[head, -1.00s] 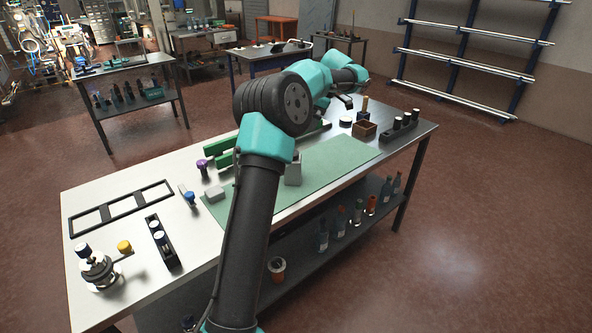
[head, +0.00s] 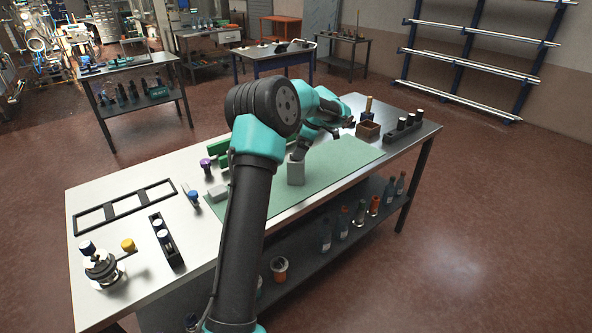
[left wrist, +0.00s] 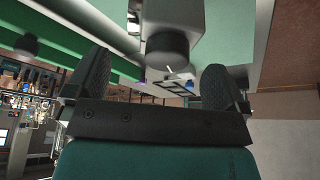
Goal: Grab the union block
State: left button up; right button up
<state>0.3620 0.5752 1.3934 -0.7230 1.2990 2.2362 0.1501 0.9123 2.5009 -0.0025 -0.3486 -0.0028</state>
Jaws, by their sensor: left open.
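A pale grey block (head: 296,172), which looks like the union block, stands on the green mat (head: 342,160) in the head view. A dark stub appears at its top. In the left wrist view the grey block (left wrist: 186,15) shows at the top centre, with its dark round stub facing the gripper. My left gripper (left wrist: 157,80) is open and empty, its two dark fingers apart on either side of the stub's line and short of it. In the head view my left gripper (head: 320,133) is above and right of the block, partly hidden by my arm. My right gripper is not in view.
Green upright pieces (head: 222,150) and a small grey block (head: 217,193) are partly behind my arm. A brown box (head: 368,130) and a dark vial rack (head: 404,130) stand at the table's far right. A black frame (head: 125,207) lies left. The mat's right part is clear.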

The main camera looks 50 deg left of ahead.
aim_at(296, 168)
pick_arm(q)
jog(key=shift+f, duration=0.1)
jog(key=shift+x, duration=2.6)
jog(key=shift+s, duration=0.1)
jog(key=c, duration=1.4)
jog(key=shift+r, duration=0.3)
